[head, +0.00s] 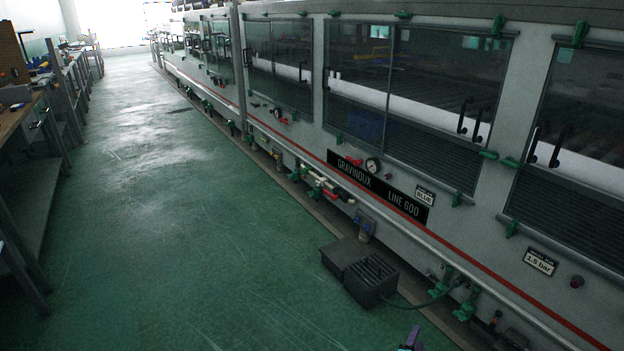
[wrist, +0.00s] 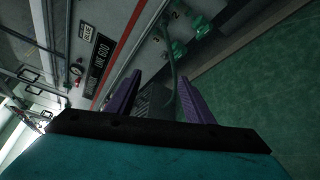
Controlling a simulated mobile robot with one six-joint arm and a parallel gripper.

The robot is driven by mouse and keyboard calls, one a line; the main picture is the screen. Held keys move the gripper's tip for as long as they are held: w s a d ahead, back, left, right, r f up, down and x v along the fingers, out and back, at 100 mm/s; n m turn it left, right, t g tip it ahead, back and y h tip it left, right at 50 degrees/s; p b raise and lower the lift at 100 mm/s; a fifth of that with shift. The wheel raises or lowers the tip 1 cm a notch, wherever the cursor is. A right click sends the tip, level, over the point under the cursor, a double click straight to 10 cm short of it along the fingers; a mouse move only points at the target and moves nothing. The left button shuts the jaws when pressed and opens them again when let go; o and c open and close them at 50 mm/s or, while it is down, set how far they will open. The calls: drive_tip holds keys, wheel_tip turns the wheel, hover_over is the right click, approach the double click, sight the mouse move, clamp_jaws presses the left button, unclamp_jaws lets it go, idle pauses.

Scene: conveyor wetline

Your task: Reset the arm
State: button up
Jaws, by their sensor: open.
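My gripper (wrist: 160,85) shows in the wrist view with its two purple fingers apart and nothing between them. It is open and points toward the lower front of the grey machine (wrist: 125,20). In the head view only a small purple and teal tip of my gripper (head: 411,340) shows at the bottom edge, right of the middle. The rest of my arm is out of that view.
The long grey machine (head: 290,138) with glass windows runs along the right side. A black box (head: 370,282) with a cable sits on the floor by its base. Workbenches (head: 40,150) line the left. The green floor (head: 170,230) between is clear.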

drive_tip(key=s+a+r+g+y+p, duration=0.2)
drive_tip(key=a+y+p, duration=0.3)
drive_tip(key=a, duration=0.9)
drive_tip(key=s+a+m+g+y+p, duration=0.25)
drive_tip(key=s+a+g, duration=0.25)
drive_tip(key=s+a, duration=0.25)
drive_tip(key=s+r+m+g, duration=0.1)
drive_tip(key=s+m+g, duration=0.5)
drive_tip(key=s, duration=0.8)
drive_tip(key=s+r+m+g, duration=0.2)
drive_tip(key=s+m+g, duration=0.4)
drive_tip(key=s, duration=0.9)
drive_tip(key=shift+a+r+m+y+p, duration=0.35)
drive_tip(key=shift+a+m+p, duration=0.1)
drive_tip(key=shift+m, duration=0.6)
drive_tip(key=shift+s, duration=0.1)
drive_tip(key=shift+d, duration=0.2)
